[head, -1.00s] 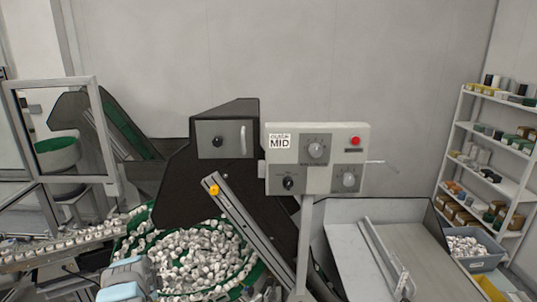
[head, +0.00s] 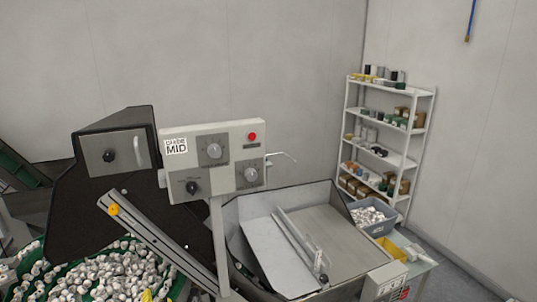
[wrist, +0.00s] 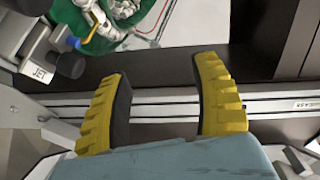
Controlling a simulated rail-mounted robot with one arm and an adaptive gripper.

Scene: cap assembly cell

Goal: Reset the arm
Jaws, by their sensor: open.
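My gripper (wrist: 165,100) shows in the wrist view, with two yellow ribbed fingers spread wide and nothing between them. Beyond the fingers lie a dark panel and a metal rail (wrist: 160,105). A part of a green bowl (wrist: 105,40) with white parts shows at the top left of the wrist view. In the head view my gripper and arm are not seen.
A control box (head: 212,158) labelled MID stands on a post. A green bowl of white caps (head: 100,275) is at the lower left. A metal-topped tray (head: 335,240), a grey bin of caps (head: 372,213) and a shelf rack (head: 390,145) are at the right.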

